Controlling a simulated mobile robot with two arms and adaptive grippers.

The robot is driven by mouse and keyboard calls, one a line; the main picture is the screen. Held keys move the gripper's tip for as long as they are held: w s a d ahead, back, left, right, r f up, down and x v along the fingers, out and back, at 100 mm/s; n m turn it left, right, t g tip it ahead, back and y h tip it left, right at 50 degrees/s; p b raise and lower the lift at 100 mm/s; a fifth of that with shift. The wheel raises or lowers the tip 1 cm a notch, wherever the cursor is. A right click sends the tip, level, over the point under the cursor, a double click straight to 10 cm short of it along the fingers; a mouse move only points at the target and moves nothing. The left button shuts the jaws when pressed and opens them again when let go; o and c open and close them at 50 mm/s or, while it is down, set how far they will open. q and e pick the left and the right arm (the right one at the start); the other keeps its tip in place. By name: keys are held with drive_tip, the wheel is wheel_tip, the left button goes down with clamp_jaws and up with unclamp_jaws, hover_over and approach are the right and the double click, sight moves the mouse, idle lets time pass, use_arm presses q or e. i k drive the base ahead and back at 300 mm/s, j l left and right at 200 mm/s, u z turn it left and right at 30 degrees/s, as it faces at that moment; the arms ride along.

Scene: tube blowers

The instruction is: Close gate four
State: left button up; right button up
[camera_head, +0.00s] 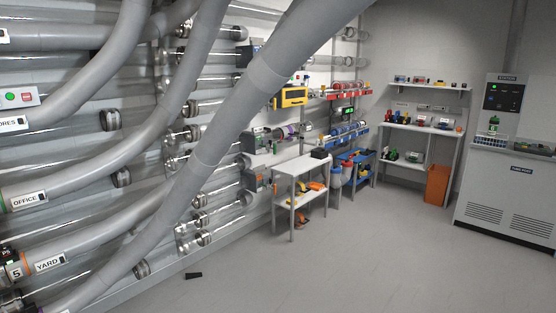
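No gate marked four can be made out. At the left edge, several thick grey tubes (205,120) run across the wall. One tube carries an OFFICE label (28,200), and a lower one carries a YARD label (49,262). A plate with the number 5 (16,272) sits just left of the YARD label, beside an orange ring. A label ending in "ORES" (13,123), cut off by the edge, is below a light panel with a green and a red button (18,97). Neither of my grippers is in view.
A white table (300,170) stands by the wall, with a blue cart (357,160) behind it. A workbench (424,131), an orange bin (437,184) and a large grey cabinet (507,195) stand farther right. A small black object (194,276) lies on the floor, which is otherwise open.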

sight(268, 147)
drive_tip(key=i+z, duration=0.1)
drive_tip(key=z, duration=0.75)
drive_tip(key=i+j+z, duration=0.1)
drive_tip(key=z, duration=0.3)
drive_tip(key=j+z, duration=0.1)
drive_tip(key=z, duration=0.3)
drive_tip(key=i+j+z, duration=0.1)
drive_tip(key=z, duration=0.3)
drive_tip(key=j+z, duration=0.35)
drive_tip(key=i+j+z, duration=0.1)
drive_tip(key=z, duration=0.3)
drive_tip(key=j+z, duration=0.3)
drive_tip(key=j, duration=0.4)
drive_tip(key=j+z, duration=0.35)
drive_tip(key=j, duration=0.4)
drive_tip(key=k+j+z, duration=0.15)
drive_tip(key=j+z, duration=0.15)
drive_tip(key=j, duration=0.4)
drive_tip(key=i+j, duration=0.1)
drive_tip(key=j, duration=0.85)
drive_tip(key=i+j, duration=0.15)
drive_tip(key=j, duration=0.3)
